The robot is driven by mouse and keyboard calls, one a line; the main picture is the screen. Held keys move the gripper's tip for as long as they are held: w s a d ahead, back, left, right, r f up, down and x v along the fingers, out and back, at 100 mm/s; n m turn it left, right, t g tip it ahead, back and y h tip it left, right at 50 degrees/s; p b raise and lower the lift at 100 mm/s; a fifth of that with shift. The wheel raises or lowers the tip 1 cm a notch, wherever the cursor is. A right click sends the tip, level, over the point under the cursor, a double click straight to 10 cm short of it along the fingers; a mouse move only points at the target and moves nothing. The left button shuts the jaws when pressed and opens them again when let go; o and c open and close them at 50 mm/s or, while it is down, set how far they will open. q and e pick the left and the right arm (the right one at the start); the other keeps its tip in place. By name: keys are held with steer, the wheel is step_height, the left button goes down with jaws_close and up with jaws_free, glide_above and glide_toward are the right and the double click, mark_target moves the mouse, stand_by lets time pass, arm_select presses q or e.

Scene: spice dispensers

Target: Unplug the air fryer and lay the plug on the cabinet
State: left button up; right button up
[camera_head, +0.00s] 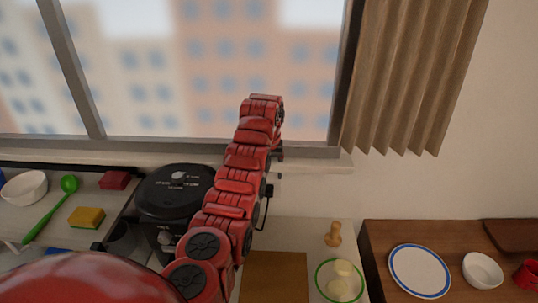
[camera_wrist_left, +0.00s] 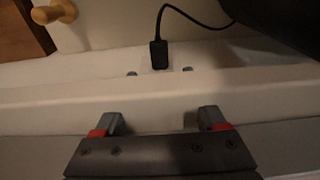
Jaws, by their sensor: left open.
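The air fryer (camera_head: 170,193) is a round black appliance with a dial, left of my left arm in the head view; its dark edge shows at the top right of the left wrist view (camera_wrist_left: 290,20). Its black plug (camera_wrist_left: 158,52) sits upright at a pale wall strip, with the cable curving up and right to the fryer. My left gripper (camera_wrist_left: 161,122) is open and empty, its two fingertips apart, with the plug beyond the gap between them and not touched. In the head view my arm hides the plug. The pale cabinet top (camera_head: 305,235) lies right of my arm. My right gripper is not in view.
A brown board (camera_head: 275,278), a wooden peg-like tool (camera_head: 333,234) and a green-rimmed plate (camera_head: 340,283) lie on the cabinet. A sponge (camera_head: 87,217) and green ladle (camera_head: 48,212) are at left. A white plate (camera_head: 419,271) is on the right table. The window is behind.

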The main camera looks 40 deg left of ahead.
mark_target(269, 187)
arm_select(q)
steer(key=f, duration=0.2)
steer(key=f+p, duration=0.1)
steer(key=f, duration=0.1)
steer(key=shift+w+a+f+p, duration=0.2)
steer(key=shift+f+p, duration=0.1)
steer(key=shift+w+f, duration=0.15)
steer(key=shift+f, duration=0.8)
jaws_close()
stand_by(0.9)
